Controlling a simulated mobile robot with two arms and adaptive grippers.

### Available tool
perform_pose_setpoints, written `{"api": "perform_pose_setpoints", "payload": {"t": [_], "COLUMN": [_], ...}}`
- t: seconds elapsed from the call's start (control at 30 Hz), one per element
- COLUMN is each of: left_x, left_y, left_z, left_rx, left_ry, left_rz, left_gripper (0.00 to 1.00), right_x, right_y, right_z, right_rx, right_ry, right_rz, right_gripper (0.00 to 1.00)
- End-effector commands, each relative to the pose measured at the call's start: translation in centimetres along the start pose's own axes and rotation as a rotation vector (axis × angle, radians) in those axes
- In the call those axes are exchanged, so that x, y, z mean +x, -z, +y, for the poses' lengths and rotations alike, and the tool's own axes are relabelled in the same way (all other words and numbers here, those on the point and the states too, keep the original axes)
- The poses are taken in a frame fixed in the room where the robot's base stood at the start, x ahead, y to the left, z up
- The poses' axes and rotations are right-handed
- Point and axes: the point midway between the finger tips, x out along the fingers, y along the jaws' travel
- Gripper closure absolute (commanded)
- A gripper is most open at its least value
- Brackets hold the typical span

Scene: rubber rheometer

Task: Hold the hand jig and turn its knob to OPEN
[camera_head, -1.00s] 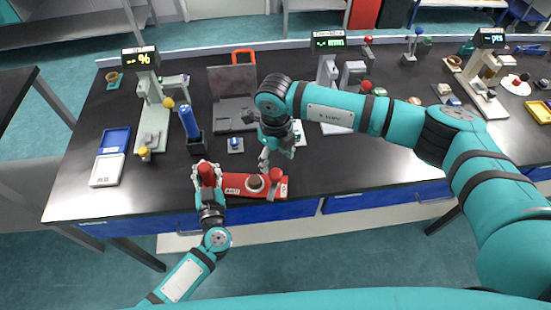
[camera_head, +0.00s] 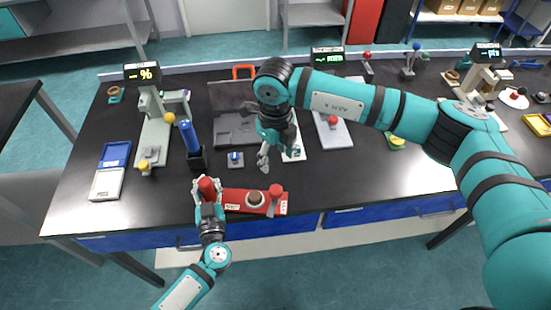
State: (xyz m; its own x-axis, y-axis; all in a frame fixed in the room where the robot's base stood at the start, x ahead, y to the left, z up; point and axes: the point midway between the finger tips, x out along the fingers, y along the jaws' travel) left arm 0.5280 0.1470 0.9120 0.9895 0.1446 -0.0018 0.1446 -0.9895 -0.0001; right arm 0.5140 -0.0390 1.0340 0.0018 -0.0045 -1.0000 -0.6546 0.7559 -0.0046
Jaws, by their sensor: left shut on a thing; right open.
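The red hand jig (camera_head: 236,200) lies near the front edge of the black bench, with a pale label, a dark round part in a light ring (camera_head: 255,197) and a red-topped knob (camera_head: 275,191) at its right end. My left gripper (camera_head: 207,186) is shut on the red handle at the jig's left end. My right gripper (camera_head: 264,163) is open and empty, above and behind the jig, left of the knob and apart from it. The knob's marking is too small to read.
A small grey block with a blue knob (camera_head: 236,160) stands behind the jig, beside a blue cylinder (camera_head: 190,137) in a black holder. A dark grey case (camera_head: 236,128) lies open farther back. Blue and white trays (camera_head: 110,170) lie at left. The bench front right of the jig is clear.

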Motion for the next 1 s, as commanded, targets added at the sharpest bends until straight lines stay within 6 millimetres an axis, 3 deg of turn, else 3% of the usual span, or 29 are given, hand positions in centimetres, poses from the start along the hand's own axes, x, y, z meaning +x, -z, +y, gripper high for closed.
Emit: {"api": "perform_pose_setpoints", "payload": {"t": [0.7, 1.0], "left_x": [0.1, 0.1], "left_y": [0.2, 0.1], "left_z": [0.0, 0.0], "left_rx": [-0.003, -0.003], "left_ry": [0.0, 0.0], "left_rz": [0.003, 0.003], "left_gripper": [1.0, 1.0], "right_x": [-5.0, -5.3], "right_y": [-0.1, 0.0], "right_z": [0.0, 0.0], "right_rx": [0.001, 0.0], "right_ry": [0.0, -0.001], "right_rz": [-0.002, -0.001], "right_gripper": [0.43, 0.43]}}
